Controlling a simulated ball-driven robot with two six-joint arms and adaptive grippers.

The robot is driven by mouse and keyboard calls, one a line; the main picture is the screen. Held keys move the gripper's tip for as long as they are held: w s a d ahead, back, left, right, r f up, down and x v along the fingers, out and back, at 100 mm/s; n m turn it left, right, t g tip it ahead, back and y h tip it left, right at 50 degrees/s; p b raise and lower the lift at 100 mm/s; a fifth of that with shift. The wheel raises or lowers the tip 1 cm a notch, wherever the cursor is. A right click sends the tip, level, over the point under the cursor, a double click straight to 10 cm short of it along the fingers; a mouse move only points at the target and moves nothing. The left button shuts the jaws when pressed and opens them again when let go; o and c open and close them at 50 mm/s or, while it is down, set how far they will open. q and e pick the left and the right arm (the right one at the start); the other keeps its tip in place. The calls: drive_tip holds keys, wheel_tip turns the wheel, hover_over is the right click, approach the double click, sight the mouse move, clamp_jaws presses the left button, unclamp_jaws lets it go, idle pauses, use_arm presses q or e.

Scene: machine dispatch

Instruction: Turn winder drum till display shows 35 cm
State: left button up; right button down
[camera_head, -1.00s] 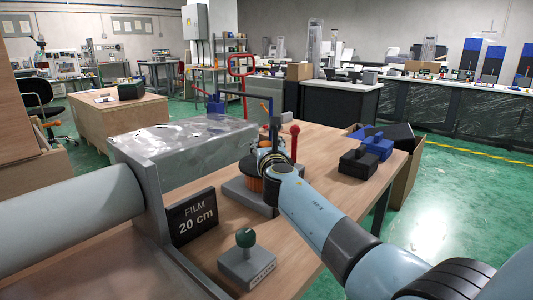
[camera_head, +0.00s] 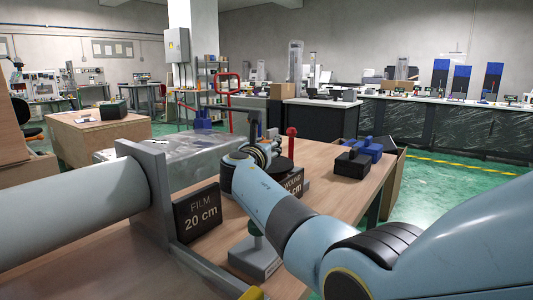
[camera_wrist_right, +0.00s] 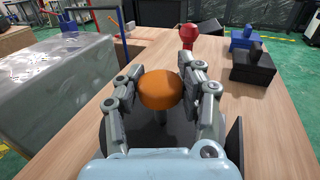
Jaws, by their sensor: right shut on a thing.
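The winder (camera_head: 226,180) stands on the wooden bench, mostly hidden behind my right arm. Its dark round disc (camera_wrist_right: 120,130) shows beneath my fingers in the right wrist view. My right gripper (camera_wrist_right: 160,78) is shut on an orange knob (camera_wrist_right: 160,92) above that disc, with one finger on each side. In the head view the right gripper (camera_head: 266,148) is small and turned away. The winder's display (camera_head: 293,184) reads "WOUND", but my arm covers most of its number. A sign (camera_head: 197,214) reads "FILM 20 cm". My left gripper is not in view.
A red-topped lever (camera_head: 291,132) stands just behind the winder. A grey block (camera_head: 256,257) with a green knob is at the front, partly behind my arm. A film roll (camera_head: 80,208) lies left. Black (camera_head: 352,164) and blue (camera_head: 375,150) blocks sit at the bench's right.

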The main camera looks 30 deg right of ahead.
drive_tip(key=shift+s+a+f+m+g+h+b, duration=0.1)
drive_tip(key=shift+a+f+m+g+h+b, duration=0.05)
drive_tip(key=shift+f+m+g+h+b, duration=0.4)
drive_tip(key=shift+r, duration=0.1)
drive_tip(key=c, duration=1.2)
unclamp_jaws()
drive_tip(key=o, duration=0.4)
drive_tip(key=shift+r, duration=0.25)
drive_tip(key=shift+o, duration=0.2)
drive_tip(key=shift+r, duration=0.15)
drive_tip(key=shift+r, duration=0.25)
wheel_tip(320, 180, up, 9)
drive_tip(key=shift+r, duration=0.15)
